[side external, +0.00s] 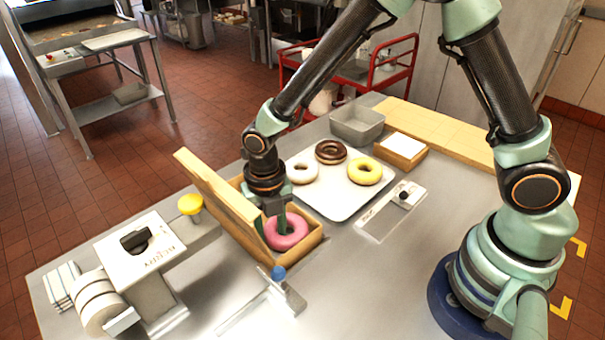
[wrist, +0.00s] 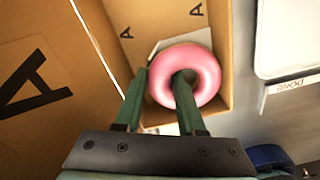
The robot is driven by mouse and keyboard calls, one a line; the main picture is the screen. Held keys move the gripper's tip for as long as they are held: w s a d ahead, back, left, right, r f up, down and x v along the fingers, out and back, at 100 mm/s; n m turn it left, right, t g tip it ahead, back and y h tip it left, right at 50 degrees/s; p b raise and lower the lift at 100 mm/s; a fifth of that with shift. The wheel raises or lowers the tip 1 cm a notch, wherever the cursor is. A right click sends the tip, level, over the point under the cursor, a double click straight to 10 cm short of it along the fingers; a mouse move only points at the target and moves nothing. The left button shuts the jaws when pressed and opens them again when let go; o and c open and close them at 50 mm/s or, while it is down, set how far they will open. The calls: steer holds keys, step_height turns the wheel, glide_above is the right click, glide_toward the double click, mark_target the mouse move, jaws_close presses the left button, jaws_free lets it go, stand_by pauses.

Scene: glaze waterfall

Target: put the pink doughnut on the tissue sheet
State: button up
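The pink doughnut (side external: 286,232) is inside the open brown box (side external: 318,238), and it also shows in the wrist view (wrist: 205,70). A white sheet (wrist: 168,43), which looks like the tissue sheet, lies in the box and shows past the doughnut's edge. The doughnut overlaps it; whether it rests fully on it I cannot tell. My gripper (wrist: 162,75) straddles the doughnut's ring, with one finger in the hole and the other outside its left edge. The ring fills most of the gap; firm contact is not clear.
The box lid (side external: 215,195) stands raised on the left. A white tray (side external: 342,208) behind the box holds white, chocolate and yellow doughnuts. A blue-knobbed device (side external: 279,273) stands in front, and a dispenser with a yellow knob (side external: 190,204) at left.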

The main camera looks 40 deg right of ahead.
mark_target(271, 231)
steer(key=o, duration=0.4)
step_height(271, 231, up, 12)
steer(key=shift+s+d+r+m+t, duration=1.45)
steer(key=shift+d+m, duration=1.35)
steer(key=shift+m, duration=2.45)
steer(key=shift+s+d+r+m+t, duration=0.4)
steer(key=shift+s+d+r+m, duration=0.5)
steer(key=shift+d+r+m, duration=2.95)
steer(key=shift+s+d+f+m+t, duration=0.1)
steer(key=shift+s+d+m+t, duration=1.35)
steer(key=shift+m, duration=5.15)
steer(key=shift+w+d+r+g, duration=0.1)
steer(key=shift+w+d+g, duration=0.2)
steer(key=shift+g, duration=0.2)
